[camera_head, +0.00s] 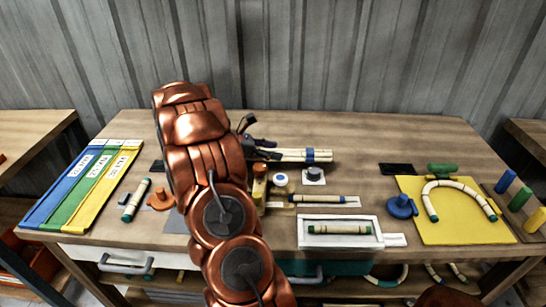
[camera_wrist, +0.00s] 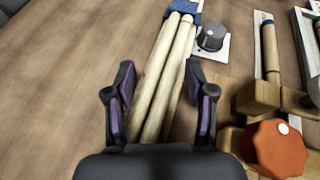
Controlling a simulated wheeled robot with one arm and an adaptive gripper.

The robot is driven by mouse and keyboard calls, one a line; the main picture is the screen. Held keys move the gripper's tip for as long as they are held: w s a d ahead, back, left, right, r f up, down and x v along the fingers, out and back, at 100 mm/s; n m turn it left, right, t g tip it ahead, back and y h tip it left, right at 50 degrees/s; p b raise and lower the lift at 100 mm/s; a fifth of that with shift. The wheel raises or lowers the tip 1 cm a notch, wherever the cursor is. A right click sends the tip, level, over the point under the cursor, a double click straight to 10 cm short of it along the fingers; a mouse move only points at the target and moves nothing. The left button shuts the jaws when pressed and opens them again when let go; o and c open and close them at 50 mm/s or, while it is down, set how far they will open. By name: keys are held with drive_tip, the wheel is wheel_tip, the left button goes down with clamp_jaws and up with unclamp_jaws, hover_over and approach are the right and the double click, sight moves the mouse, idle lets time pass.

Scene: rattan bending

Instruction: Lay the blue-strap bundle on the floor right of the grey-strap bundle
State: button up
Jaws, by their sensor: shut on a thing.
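The blue-strap bundle (camera_head: 292,155) is several pale rattan sticks with a blue strap near the right end, at the back middle of the table in the head view. In the wrist view the bundle (camera_wrist: 165,75) runs away from me, its blue strap at the top edge. My gripper (camera_head: 262,150) is at its left end; in the wrist view its two fingers (camera_wrist: 165,112) are on either side of the sticks, shut on them. I cannot tell whether the bundle touches the tabletop. I cannot make out the grey-strap bundle, and the floor is mostly hidden.
The wooden table (camera_head: 390,135) holds a white tray (camera_head: 304,239), a yellow board (camera_head: 455,235) with a bent rattan arch (camera_head: 458,184), coloured strips (camera_head: 80,185) and an orange knob (camera_wrist: 277,148). A grey knob (camera_wrist: 212,36) stands close right of the bundle. A corrugated wall is behind.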

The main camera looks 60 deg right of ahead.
drive_tip(key=shift+f, duration=1.5)
drive_tip(key=shift+f, duration=0.1)
drive_tip(key=o, duration=1.3)
